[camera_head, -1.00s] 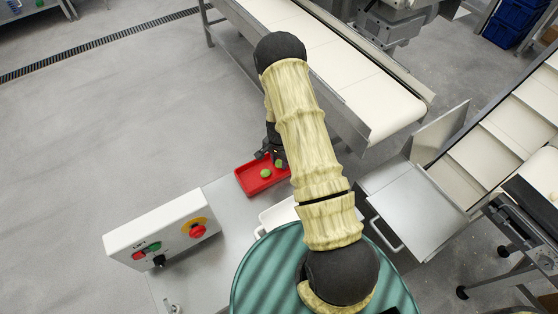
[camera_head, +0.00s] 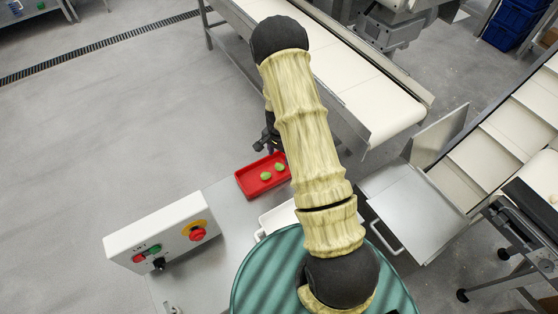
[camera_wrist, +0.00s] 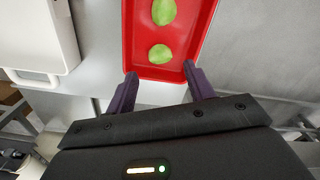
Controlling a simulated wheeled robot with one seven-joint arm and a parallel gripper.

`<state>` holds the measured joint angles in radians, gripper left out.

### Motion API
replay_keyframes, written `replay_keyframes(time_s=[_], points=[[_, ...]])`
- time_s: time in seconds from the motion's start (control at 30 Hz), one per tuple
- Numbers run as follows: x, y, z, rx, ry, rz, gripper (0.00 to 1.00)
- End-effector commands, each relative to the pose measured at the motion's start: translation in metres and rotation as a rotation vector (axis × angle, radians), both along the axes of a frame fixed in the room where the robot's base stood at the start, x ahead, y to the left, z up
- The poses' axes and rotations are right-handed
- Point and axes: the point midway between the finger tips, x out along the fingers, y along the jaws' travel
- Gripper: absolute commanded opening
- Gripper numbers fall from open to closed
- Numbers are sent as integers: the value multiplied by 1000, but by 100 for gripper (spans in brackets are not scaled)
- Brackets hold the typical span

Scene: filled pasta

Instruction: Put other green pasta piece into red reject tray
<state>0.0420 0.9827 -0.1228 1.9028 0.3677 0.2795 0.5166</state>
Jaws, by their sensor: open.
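The red reject tray (camera_head: 247,189) lies on the steel table in the head view, partly behind my arm. Two green pasta pieces lie in it, apart from each other: one on the left (camera_head: 266,176) and one on the right (camera_head: 279,167). The wrist view shows the red tray (camera_wrist: 187,46) with a nearer green piece (camera_wrist: 160,54) and a farther green piece (camera_wrist: 163,12). My gripper (camera_wrist: 158,82) is open and empty, with its fingertips by the tray's edge. In the head view my gripper (camera_head: 267,144) is above the tray's far side.
A white tray (camera_head: 276,217) with a handle stands beside the red tray, partly hidden by my arm. A control box (camera_head: 160,232) with buttons stands on the left of the steel table (camera_head: 215,255). A conveyor (camera_head: 375,100) runs behind.

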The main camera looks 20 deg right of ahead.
Motion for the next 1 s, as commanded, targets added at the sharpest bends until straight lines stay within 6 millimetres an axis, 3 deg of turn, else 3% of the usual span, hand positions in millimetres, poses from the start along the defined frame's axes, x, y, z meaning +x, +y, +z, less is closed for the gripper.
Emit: replay_keyframes(time_s=[0.13,0.33,1.0], points=[[1,0,32,0,-4,1,53],[0,0,57,0,-1,0,53],[0,1,61,1,-1,4,53]])
